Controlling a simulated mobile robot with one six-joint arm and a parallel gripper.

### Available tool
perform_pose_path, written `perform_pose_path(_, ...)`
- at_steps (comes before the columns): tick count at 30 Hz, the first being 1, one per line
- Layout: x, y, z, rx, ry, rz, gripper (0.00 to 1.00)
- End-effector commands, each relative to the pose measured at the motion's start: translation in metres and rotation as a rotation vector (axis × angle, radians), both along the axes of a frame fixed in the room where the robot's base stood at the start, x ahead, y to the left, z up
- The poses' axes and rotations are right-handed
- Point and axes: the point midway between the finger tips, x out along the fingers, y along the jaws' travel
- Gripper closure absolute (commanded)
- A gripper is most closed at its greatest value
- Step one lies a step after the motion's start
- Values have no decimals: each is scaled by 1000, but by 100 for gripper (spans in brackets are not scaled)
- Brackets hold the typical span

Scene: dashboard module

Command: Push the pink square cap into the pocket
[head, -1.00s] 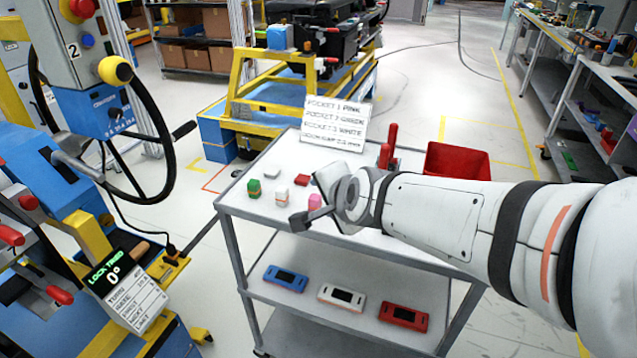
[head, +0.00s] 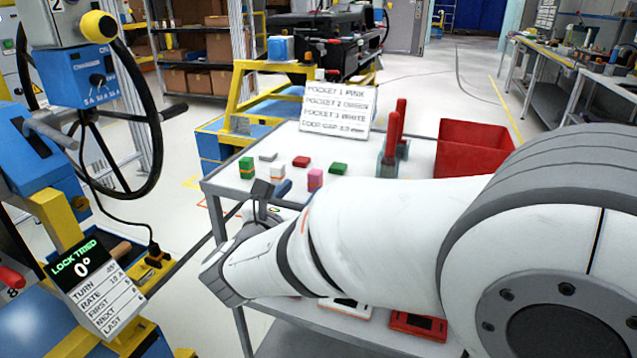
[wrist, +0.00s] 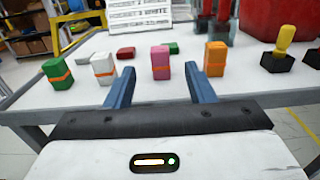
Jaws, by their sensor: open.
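The pink block (head: 315,178), with an orange band, stands upright on the cart's white top in the head view. In the wrist view the pink block (wrist: 160,62) is upright beyond the gap between my fingers, apart from them. My gripper (wrist: 160,88) is open and empty, its blue fingers pointing at the block. In the head view my gripper (head: 272,190) is at the cart's front edge, left of and nearer than the pink block. I cannot make out the pocket in either view.
Green (wrist: 57,74), white (wrist: 103,68) and orange (wrist: 215,58) blocks stand near the pink one. Flat pieces lie behind. A sign (head: 335,108) and red bin (head: 480,148) stand at the back. A machine with a handwheel (head: 155,120) is at left.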

Motion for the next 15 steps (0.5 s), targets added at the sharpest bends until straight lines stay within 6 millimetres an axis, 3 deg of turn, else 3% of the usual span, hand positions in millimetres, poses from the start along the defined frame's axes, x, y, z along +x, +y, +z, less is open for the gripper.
perform_pose_path(10,44,-18,1,-2,1,-2,51)
perform_pose_path(15,55,-22,1,-2,1,2,51)
